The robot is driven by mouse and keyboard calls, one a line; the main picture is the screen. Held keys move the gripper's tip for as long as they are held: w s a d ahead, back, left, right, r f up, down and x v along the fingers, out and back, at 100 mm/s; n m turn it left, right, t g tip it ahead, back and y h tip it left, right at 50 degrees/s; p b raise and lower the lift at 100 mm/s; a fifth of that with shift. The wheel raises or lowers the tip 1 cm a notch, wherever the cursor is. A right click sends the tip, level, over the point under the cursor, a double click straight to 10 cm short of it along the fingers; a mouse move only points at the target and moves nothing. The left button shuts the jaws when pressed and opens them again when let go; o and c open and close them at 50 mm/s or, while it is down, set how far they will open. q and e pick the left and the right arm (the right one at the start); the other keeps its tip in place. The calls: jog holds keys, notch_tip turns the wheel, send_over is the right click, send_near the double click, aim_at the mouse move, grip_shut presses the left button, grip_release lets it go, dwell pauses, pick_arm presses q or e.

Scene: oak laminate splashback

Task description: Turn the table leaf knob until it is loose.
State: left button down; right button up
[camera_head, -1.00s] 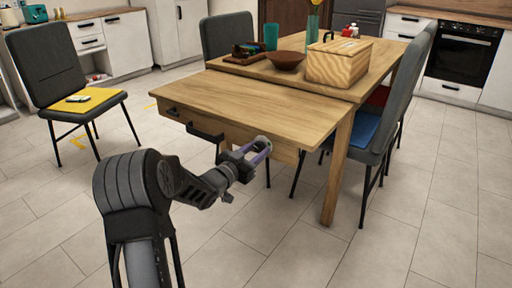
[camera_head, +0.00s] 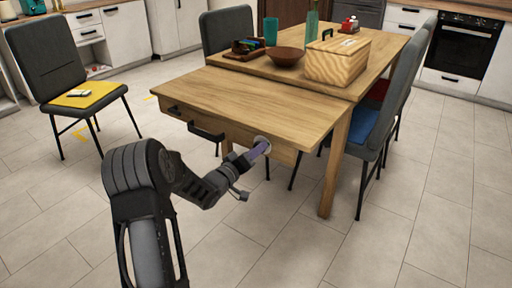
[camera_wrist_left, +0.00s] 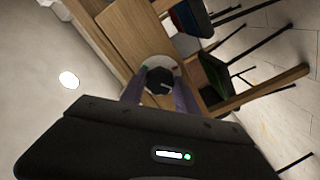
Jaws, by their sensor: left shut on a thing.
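The table leaf knob (camera_wrist_left: 158,82) is dark with a light pointer line, on a pale round plate with a red mark and a green mark. In the head view its pale plate (camera_head: 263,140) shows on the front apron of the table leaf (camera_head: 250,95), partly hidden by my fingers. My left gripper (camera_head: 265,148) reaches it from the front left and is shut on it. In the left wrist view the purple fingers of my left gripper (camera_wrist_left: 158,94) stand on either side of the knob. My right gripper is out of view.
Dark handles (camera_head: 206,133) stick out of the apron left of the knob. A wooden box (camera_head: 338,64) and a brown bowl (camera_head: 287,57) stand farther back on the table. A chair (camera_head: 370,122) is at the right side. The floor in front is clear.

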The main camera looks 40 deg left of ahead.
pick_arm(q)
jog(key=shift+n, duration=0.6)
jog(key=shift+p, duration=0.3)
jog(key=shift+f, duration=0.1)
jog(key=c, duration=0.9)
grip_release()
jog(key=shift+s, duration=0.1)
jog(key=s+p, duration=0.1)
jog(key=s, duration=0.6)
jog(key=shift+s, duration=0.3)
jog(key=shift+d, duration=0.1)
